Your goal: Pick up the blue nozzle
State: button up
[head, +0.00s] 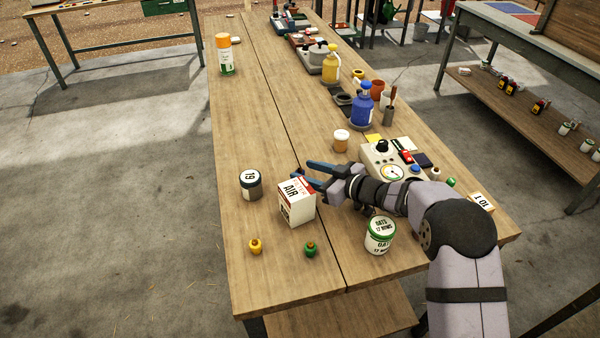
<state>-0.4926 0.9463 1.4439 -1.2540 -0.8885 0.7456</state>
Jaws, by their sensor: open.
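My gripper (306,173) has blue fingers and is open above the middle of the wooden bench, just behind a white and red AIR box (297,203). No blue nozzle shows clearly; the box and my arm cover part of the bench. A yellow nozzle-like piece (255,246) and a green one (310,249) stand apart near the front. A small blue rounded piece (415,169) shows at the gauge box, but I cannot tell what it is.
A grey jar marked 19 (251,184) stands left of the AIR box. The bench's left side is mostly clear.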

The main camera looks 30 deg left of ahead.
jog(key=shift+a, duration=0.15)
grip_shut()
